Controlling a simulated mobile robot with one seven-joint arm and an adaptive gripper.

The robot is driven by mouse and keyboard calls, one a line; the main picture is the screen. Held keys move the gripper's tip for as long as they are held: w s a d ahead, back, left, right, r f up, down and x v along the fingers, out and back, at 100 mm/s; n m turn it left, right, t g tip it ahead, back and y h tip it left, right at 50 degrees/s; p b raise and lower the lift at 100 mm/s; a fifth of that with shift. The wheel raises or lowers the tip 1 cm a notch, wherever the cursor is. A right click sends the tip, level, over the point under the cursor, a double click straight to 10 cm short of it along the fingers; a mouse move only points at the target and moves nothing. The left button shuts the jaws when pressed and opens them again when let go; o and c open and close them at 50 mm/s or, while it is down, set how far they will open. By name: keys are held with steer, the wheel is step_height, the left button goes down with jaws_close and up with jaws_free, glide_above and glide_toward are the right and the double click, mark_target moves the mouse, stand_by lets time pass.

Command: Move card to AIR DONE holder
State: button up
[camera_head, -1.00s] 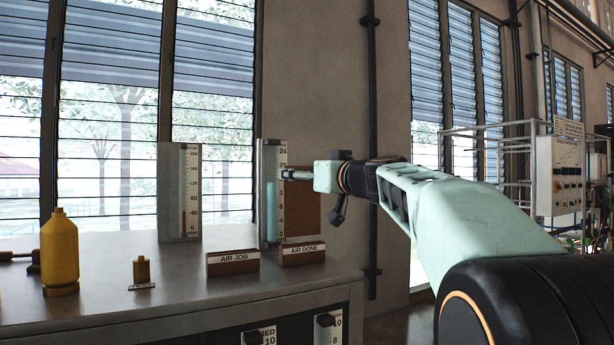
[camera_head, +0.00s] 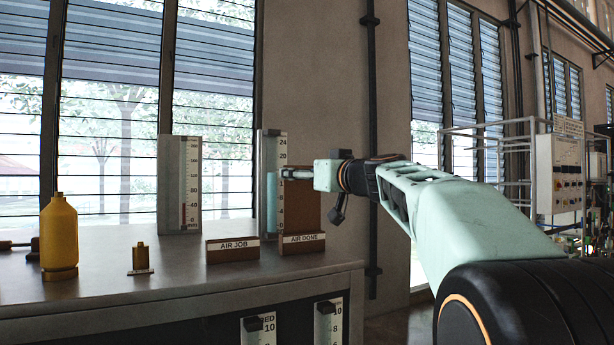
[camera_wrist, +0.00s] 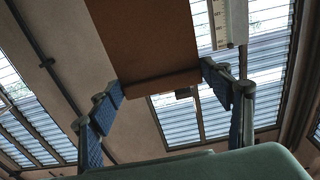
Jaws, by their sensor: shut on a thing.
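The brown card (camera_head: 306,209) stands upright in the head view, its lower edge at the AIR DONE holder (camera_head: 303,243). I cannot tell whether that edge is inside the holder or just behind its front. My gripper (camera_head: 290,173) is shut on the upper part of the card, above the holder. In the wrist view the card (camera_wrist: 145,40) lies between the blue-padded fingers of the gripper (camera_wrist: 165,86). The AIR JOB holder (camera_head: 233,250) is a brown block with a white label, just left of the AIR DONE holder, and looks empty.
A clear gauge with a blue column (camera_head: 271,190) stands close behind the card. Another gauge (camera_head: 180,190) stands farther left. A yellow bottle (camera_head: 59,235) and a small brass piece (camera_head: 140,257) are on the grey bench (camera_head: 190,285). The bench ends just right of the holders.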

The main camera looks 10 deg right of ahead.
mark_target(303, 186)
steer(key=shift+f+b, duration=0.7)
steer(key=shift+b, duration=0.05)
steer(key=shift+f+b, duration=0.7)
steer(key=shift+b, duration=0.15)
steer(key=shift+f+b, duration=0.25)
steer(key=shift+b, duration=0.05)
steer(key=shift+r, duration=0.1)
steer(key=o, duration=1.2)
steer(key=s+r, duration=0.1)
steer(key=s+d+r, duration=0.1)
steer(key=s+r, duration=0.2)
steer(key=shift+s+d+r+p, duration=0.25)
steer(key=shift+s+r+p, duration=0.15)
